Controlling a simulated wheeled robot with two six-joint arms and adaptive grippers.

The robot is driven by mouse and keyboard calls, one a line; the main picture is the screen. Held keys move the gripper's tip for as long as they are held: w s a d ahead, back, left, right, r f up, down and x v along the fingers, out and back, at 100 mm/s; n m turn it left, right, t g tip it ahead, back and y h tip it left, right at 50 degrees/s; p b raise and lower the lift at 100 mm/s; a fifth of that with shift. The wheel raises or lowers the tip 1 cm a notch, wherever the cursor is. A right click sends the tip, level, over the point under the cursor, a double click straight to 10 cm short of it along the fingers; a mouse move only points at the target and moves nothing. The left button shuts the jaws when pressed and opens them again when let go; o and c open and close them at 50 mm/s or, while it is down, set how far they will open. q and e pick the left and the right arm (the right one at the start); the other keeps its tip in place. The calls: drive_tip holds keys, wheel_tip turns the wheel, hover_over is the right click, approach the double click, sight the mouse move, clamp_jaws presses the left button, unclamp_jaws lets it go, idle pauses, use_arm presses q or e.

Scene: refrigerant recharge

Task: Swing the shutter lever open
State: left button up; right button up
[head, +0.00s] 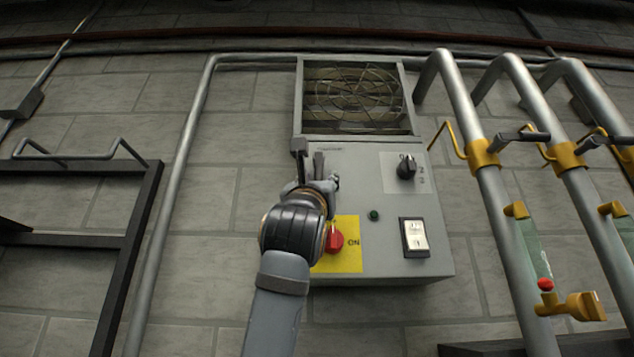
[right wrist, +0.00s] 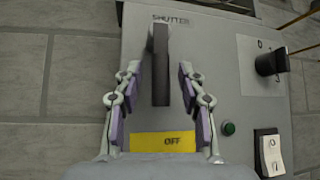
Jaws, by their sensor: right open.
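The shutter lever (right wrist: 161,65) is a dark bar on the grey control box, under the word SHUTTER in the right wrist view. In the head view its dark top (head: 298,147) shows at the box's upper left, just beyond my fingers. My right gripper (head: 311,168) is in front of the box's upper left part. In the right wrist view the right gripper (right wrist: 159,82) is open, with one finger on each side of the lever and a visible gap to each. The shutter (head: 355,95) is a framed opening with slats behind a round wire guard, above the box. My left gripper is not in view.
The box (head: 400,268) also carries a red switch (head: 334,241) on a yellow plate, a black knob (head: 406,168), a green button (head: 374,216) and a white rocker switch (head: 414,237). Pipes with yellow valve fittings (head: 484,153) stand to the right. A dark metal frame (head: 127,260) is at left.

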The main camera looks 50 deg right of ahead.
drive_tip(key=v, duration=1.2)
